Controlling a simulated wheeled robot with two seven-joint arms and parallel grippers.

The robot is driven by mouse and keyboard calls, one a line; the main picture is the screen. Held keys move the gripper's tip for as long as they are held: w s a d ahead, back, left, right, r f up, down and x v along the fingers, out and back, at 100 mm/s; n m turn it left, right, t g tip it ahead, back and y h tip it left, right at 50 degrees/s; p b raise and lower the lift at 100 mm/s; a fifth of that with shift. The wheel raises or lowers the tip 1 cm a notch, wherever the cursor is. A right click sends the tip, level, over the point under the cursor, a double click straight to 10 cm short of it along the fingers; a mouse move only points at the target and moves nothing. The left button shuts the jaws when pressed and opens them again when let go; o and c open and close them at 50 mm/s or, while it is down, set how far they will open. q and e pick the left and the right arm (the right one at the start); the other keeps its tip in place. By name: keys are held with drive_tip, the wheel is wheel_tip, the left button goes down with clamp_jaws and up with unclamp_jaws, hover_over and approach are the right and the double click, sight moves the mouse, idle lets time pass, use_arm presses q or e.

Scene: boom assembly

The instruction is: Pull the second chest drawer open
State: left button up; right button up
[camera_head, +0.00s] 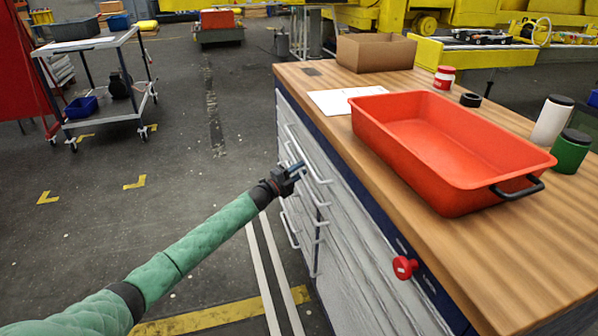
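A chest of pale grey drawers (345,245) with bar handles stands under a wooden worktop. The top handle (309,158) is a long bar along the upper drawer. More handles (289,231) show lower down. My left arm comes in from the lower left. Its dark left gripper (297,168) is at the drawer fronts, beside the upper handles, and covers part of the second handle. I cannot tell whether its fingers are around a handle or only near it. The drawers look closed, as far as they show. My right gripper is not in view.
On the worktop (500,265) are a red tray (455,190), a cardboard box (376,53), white paper, a white jar and a green jar (571,151). A red knob (404,267) sticks out of the front. The floor left of the chest is clear; a cart (105,122) stands farther back.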

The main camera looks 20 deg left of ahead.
use_arm(q)
clamp_jaws()
